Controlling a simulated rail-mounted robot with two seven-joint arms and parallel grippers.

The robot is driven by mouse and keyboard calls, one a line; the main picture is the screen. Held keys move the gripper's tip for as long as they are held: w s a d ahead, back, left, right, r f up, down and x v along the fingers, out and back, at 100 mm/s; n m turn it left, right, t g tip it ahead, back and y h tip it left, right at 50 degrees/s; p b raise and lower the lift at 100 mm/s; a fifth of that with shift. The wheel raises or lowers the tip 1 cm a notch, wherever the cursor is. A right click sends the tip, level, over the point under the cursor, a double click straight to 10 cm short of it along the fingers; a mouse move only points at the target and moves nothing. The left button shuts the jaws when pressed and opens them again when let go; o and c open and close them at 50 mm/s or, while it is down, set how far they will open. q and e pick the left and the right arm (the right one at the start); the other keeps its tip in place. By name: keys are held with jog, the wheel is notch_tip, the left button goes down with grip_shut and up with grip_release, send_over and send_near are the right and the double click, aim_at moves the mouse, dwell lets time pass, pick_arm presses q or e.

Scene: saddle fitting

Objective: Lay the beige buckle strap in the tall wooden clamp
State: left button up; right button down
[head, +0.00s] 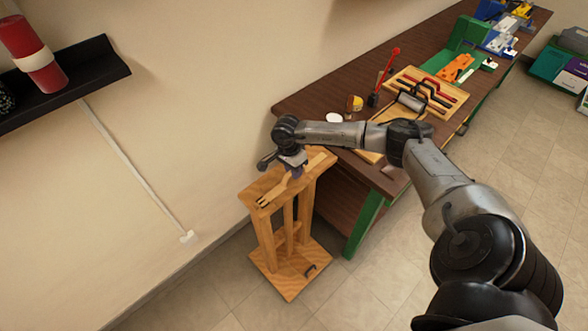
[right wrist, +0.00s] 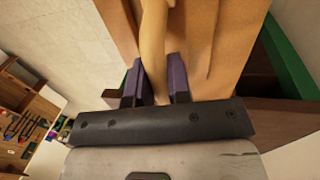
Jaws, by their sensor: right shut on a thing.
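The tall wooden clamp (head: 289,221) stands upright on the floor, left of the workbench's near end. The beige buckle strap (head: 279,190) is over the clamp's top, running along its length, with its forked buckle end toward the lower left. My right gripper (head: 294,173) is over the clamp's top, shut on the strap. In the right wrist view the strap (right wrist: 153,35) passes between the two dark fingers (right wrist: 156,84), with the clamp's wood (right wrist: 231,50) close beside it. I cannot tell whether the strap rests on the wood. My left gripper is out of view.
The dark brown workbench (head: 300,103) with green legs stands just right of the clamp. It carries a wooden tool board (head: 423,82) and several green, orange and blue fixtures. A black wall shelf (head: 98,69) is at upper left. The floor in front is clear.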

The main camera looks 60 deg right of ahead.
jog(key=shift+d, duration=0.1)
jog(key=c, duration=1.1)
grip_release()
jog(key=shift+f, duration=0.1)
jog(key=shift+o, duration=0.2)
